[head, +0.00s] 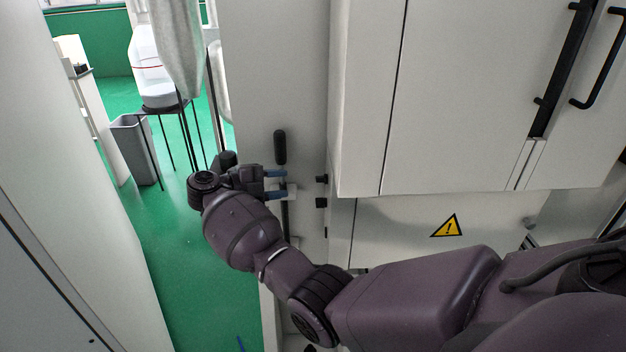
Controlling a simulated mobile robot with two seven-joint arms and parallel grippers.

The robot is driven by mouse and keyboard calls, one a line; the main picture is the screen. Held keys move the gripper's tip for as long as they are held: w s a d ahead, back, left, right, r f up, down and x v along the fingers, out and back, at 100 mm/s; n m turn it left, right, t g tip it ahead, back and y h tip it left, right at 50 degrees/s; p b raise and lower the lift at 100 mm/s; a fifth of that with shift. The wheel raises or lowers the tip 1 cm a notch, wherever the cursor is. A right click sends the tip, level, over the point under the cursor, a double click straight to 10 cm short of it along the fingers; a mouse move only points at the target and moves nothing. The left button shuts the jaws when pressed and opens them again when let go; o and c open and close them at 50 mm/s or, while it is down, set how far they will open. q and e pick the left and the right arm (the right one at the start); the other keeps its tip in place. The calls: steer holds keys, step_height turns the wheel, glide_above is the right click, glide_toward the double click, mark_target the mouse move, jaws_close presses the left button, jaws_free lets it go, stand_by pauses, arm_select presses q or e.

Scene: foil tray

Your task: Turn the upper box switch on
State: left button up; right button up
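A black upright handle (280,147) stands on the pale narrow panel left of the cabinet, and a thin dark rod runs below it. A small white block (292,190) sits on the rod's line. I cannot tell for sure which part is the upper box switch. My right gripper (281,184) is just below the black handle, its two bluish fingers apart and pointing right at the rod and block. I cannot tell whether the fingers touch them. My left gripper is not in view.
A pale cabinet (365,95) with black door handles (557,70) fills the right. Small black knobs (321,180) stick out at its left edge. A yellow warning sign (447,226) is below. A grey bin (135,150) and a stand with a white bottle (150,65) are at left.

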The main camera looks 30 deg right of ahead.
mark_target(320, 179)
steer(key=p+x, duration=0.1)
steer(key=x, duration=0.8)
steer(key=shift+f, duration=0.1)
jaws_close()
